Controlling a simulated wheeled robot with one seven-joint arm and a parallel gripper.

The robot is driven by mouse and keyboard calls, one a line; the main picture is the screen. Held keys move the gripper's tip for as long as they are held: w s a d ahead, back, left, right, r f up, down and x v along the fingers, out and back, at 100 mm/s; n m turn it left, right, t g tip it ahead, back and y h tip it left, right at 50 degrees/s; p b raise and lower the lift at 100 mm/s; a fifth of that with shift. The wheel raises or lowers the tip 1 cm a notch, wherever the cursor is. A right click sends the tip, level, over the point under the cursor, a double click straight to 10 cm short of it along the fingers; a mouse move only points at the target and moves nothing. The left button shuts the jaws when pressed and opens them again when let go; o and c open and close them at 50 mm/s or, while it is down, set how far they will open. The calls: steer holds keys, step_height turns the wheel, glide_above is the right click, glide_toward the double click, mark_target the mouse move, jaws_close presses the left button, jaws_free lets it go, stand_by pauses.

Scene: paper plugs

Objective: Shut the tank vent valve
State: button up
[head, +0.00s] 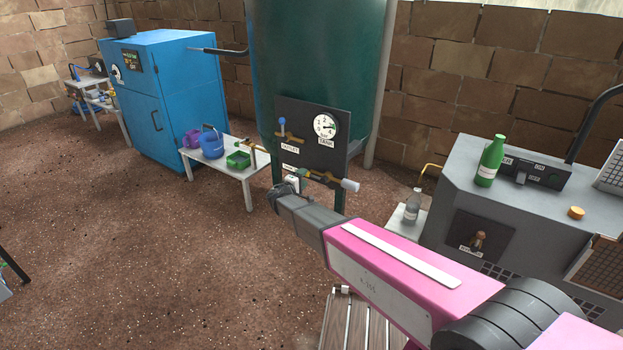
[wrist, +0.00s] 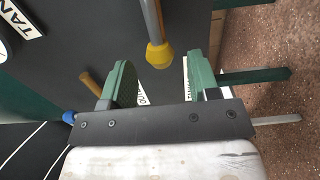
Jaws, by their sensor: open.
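The vent valve is low on the dark tank panel (head: 297,128), partly hidden by my gripper (head: 297,178) in the head view. Its brass body (head: 322,177) shows there. In the wrist view a grey lever with a yellow tip (wrist: 160,54) comes down from the top edge. I take it for the vent valve's handle. My gripper (wrist: 160,75) is open, with one green finger on each side of the yellow tip. The tip is level with the fingertips, and I see gaps on both sides. Whether the valve is open or shut I cannot tell.
The blue-knobbed outlet valve (head: 282,126) sits higher on the panel, beside the pressure gauge (head: 325,126); its blue knob (wrist: 68,116) is left of my fingers in the wrist view. A low white table (head: 225,165) stands left, a grey machine (head: 455,195) right.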

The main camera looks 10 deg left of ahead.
steer(key=shift+x, duration=1.3)
steer(key=c, duration=0.7)
steer(key=shift+o, duration=0.2)
